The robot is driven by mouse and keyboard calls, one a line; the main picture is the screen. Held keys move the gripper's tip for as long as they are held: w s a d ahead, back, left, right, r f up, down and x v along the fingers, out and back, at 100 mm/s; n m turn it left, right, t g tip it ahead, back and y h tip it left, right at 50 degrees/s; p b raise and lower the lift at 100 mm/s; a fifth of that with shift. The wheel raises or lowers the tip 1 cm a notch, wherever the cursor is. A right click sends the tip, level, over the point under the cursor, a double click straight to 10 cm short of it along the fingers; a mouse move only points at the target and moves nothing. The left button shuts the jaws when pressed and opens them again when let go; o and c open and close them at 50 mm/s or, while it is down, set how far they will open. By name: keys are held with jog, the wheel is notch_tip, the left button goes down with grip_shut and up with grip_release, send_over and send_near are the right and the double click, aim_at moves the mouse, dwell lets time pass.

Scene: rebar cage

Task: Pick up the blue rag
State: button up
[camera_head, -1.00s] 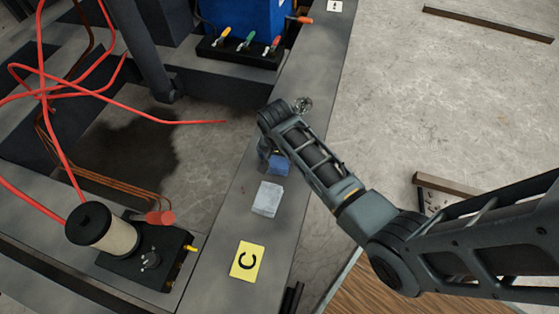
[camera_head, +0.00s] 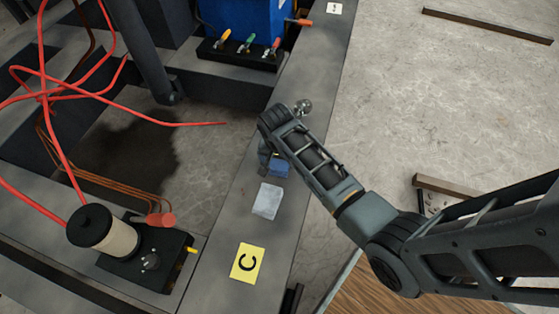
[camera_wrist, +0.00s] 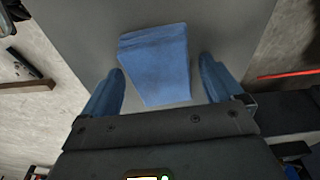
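The blue rag (camera_wrist: 155,62) lies on the grey beam, a folded block shape in the wrist view. In the head view the rag (camera_head: 279,168) shows small, partly hidden by my arm. My gripper (camera_wrist: 163,78) is open in the wrist view, with one blue-grey finger on each side of the rag's near end. A gap shows between each finger and the rag. In the head view my gripper (camera_head: 266,165) is mostly hidden behind my wrist.
A pale grey-white rag or block (camera_head: 267,201) lies close by on the beam (camera_head: 226,215). A yellow C card (camera_head: 247,263) is nearer. A shiny round item (camera_head: 303,107) lies beyond my wrist. A blue box with valves (camera_head: 243,28) and red hoses (camera_head: 60,95) are at the left.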

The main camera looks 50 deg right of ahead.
jog(key=c, duration=1)
jog(key=shift+r, duration=0.15)
jog(key=shift+c, duration=0.2)
notch_tip(320, 180, up, 5)
jog(key=shift+w+r+p, duration=0.1)
jog(key=shift+p, duration=1.1)
jog(key=s+d+r+p, duration=0.3)
jog(key=s+d+r, duration=0.3)
jog(key=s+d, duration=0.2)
jog(key=shift+d, duration=0.4)
jog(key=shift+w, duration=0.1)
jog(key=o, duration=0.4)
jog(key=c, duration=0.3)
jog(key=shift+w, duration=0.1)
